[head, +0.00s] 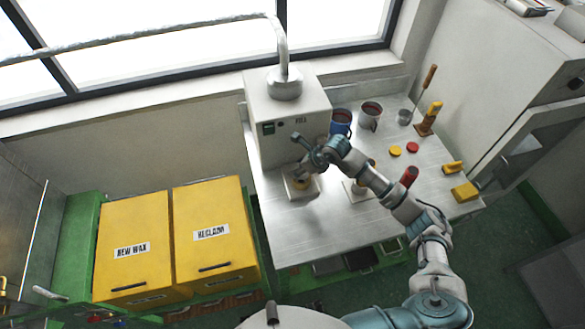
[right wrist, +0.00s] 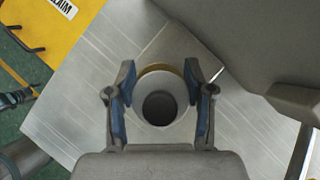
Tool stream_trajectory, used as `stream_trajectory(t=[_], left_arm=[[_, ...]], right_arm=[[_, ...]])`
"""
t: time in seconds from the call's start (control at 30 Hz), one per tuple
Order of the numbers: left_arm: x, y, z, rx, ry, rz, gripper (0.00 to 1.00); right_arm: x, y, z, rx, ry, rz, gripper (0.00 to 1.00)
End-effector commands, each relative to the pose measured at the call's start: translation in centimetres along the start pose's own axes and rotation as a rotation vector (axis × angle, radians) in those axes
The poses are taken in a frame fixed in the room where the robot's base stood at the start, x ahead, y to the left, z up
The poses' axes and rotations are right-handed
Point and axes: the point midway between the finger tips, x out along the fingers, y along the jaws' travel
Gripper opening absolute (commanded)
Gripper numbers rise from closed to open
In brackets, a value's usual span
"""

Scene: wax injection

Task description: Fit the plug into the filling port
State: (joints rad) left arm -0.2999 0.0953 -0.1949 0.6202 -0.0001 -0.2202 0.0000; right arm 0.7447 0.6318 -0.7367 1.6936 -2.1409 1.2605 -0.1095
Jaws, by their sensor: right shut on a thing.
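My right gripper (right wrist: 161,90) is shut on a round pale piece with a dark round centre, seemingly the plug (right wrist: 178,108). Its blue-padded fingers stand on either side of the piece. A yellow-brass rim (right wrist: 160,68) shows just behind it; I cannot tell whether the two touch, and the filling port itself is hidden. In the head view my right gripper (head: 301,174) is low over a yellow round part on a pale square plate (head: 311,192), in front of the FILL machine (head: 290,112).
A second pale plate (head: 350,195) lies to the right, partly behind my right arm. Mugs (head: 371,112), red and yellow discs (head: 412,147), a red cylinder (head: 409,176) and yellow blocks (head: 465,191) stand on the metal table. Yellow bins (head: 133,240) stand left. The table's front is clear.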

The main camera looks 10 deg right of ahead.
Motion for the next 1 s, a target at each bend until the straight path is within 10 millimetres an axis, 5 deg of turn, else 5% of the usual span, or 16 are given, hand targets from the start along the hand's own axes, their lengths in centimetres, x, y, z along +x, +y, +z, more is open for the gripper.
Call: stream_trajectory(t=[0.33,1.0], left_arm=[[0.3,2.6,-0.5,-0.002,0.005,0.031,0.73],[0.3,0.6,0.0,-0.001,0.000,0.007,0.73]], right_arm=[[-0.3,-0.4,-0.2,0.002,-0.002,0.001,0.17],[-0.4,-0.7,-0.5,0.004,-0.005,0.003,0.17]])
